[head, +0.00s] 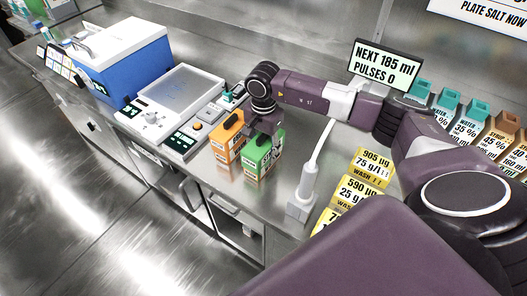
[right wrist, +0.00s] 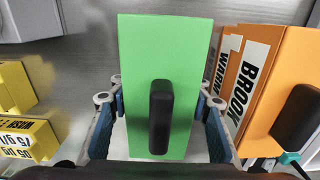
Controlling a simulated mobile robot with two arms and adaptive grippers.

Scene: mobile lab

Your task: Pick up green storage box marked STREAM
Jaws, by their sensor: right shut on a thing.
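The green storage box (head: 259,160) stands upright on the steel counter in the head view, with a black handle on top. Its label is too small to read there. In the right wrist view the green box (right wrist: 165,50) fills the middle, with blue-padded fingers on both sides. My right gripper (head: 264,132) is above the box and shut on it. The box looks to be at counter level; I cannot tell whether it touches the counter. My left gripper is not in view.
An orange box (head: 227,140) stands close beside the green one. A white post-like stand (head: 307,186) and yellow boxes (head: 370,166) are to the right. A control panel device (head: 170,112) and a blue cooler (head: 122,62) are to the left. The counter's front edge is near.

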